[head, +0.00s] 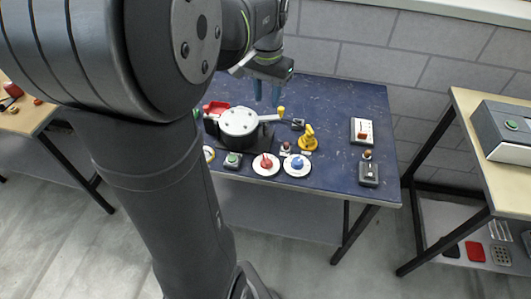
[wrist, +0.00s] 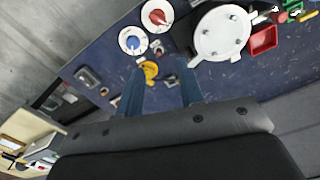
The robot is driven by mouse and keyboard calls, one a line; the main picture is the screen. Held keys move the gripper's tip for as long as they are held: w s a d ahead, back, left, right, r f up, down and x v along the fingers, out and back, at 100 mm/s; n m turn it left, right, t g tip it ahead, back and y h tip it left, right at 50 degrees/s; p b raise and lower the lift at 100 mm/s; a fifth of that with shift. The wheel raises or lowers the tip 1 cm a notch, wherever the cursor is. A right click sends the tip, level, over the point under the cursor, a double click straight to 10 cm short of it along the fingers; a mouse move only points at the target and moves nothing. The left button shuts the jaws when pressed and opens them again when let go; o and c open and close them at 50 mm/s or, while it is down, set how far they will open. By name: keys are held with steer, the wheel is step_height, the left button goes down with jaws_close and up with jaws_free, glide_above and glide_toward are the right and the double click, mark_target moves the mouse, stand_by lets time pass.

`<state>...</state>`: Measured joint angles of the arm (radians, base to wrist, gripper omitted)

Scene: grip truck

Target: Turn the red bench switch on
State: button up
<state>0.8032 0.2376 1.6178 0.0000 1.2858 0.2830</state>
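A pale switch plate with an orange-red rocker (head: 362,132) lies at the right of the blue table, towards the back. I cannot tell its on or off position. I cannot make it out clearly in the wrist view. My gripper (head: 265,93) hangs above the back of the table, left of the switch and well apart from it. Its two blue fingers are spread with nothing between them, as the wrist view (wrist: 161,92) also shows.
A yellow piece (head: 307,138), two white plates and a white-lidded round device (head: 238,122) stand further left. Bare blue tabletop (head: 335,105) surrounds the switch's left side.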

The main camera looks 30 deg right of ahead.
mark_target(266, 157)
steer(key=f+n, duration=0.3)
steer(key=f, duration=0.4)
steer(key=f+n, duration=0.3)
steer(key=f, duration=0.5)
steer(key=f+n, duration=0.3)
steer(key=f, duration=0.5)
steer(key=shift+s+a, duration=0.15)
steer(key=shift+a, duration=0.05)
jaws_close()
